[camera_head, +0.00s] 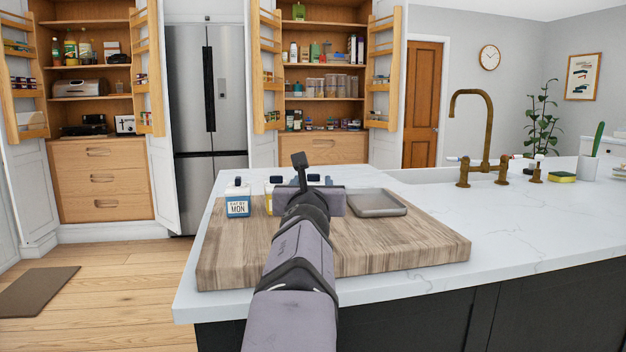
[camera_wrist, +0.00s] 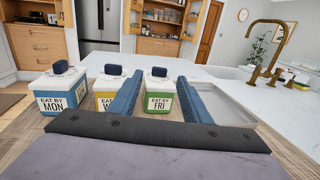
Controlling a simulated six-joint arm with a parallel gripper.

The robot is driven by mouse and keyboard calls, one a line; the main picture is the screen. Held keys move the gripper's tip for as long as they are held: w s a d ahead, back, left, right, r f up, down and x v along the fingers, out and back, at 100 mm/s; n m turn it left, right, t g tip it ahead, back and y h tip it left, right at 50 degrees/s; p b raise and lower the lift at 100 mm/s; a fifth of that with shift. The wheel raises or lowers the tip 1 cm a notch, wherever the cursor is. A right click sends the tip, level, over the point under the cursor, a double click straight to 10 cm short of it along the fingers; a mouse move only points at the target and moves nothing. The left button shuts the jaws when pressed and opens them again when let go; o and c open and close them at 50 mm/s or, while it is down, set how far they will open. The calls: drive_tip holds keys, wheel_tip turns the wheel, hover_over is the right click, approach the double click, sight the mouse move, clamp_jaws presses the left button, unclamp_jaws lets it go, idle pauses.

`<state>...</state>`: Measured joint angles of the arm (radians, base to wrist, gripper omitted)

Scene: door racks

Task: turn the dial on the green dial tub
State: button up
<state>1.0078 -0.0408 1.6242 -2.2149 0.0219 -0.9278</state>
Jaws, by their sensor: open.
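The green dial tub (camera_wrist: 160,104), labelled EAT BY FRI, stands on the wooden board with a dark dial (camera_wrist: 159,72) on its white lid. In the wrist view my gripper (camera_wrist: 159,80) is open, its two blue fingers apart with the green tub showing between them. I see no contact with the dial. To its left are a yellow dial tub (camera_wrist: 108,96), partly covered by the left finger, and a blue dial tub (camera_wrist: 62,95) labelled EAT BY MON. In the head view my arm hides the green tub's body; the blue tub (camera_head: 238,201) shows clearly.
The wooden board (camera_head: 420,245) lies on a white counter (camera_head: 540,215). A grey tray (camera_head: 377,203) sits on the board to the right of my gripper. A brass tap (camera_head: 487,130) and sink are further right. Open shelves and a fridge stand beyond.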

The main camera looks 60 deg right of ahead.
sight(314, 177)
drive_tip(key=shift+p+x, duration=0.5)
drive_tip(key=shift+x, duration=2.55)
drive_tip(key=c, duration=1.1)
drive_tip(key=shift+o, duration=0.2)
drive_tip(key=shift+d+f+t+b, duration=0.1)
drive_tip(key=shift+f+t+b, duration=0.2)
drive_tip(key=shift+b, duration=0.5)
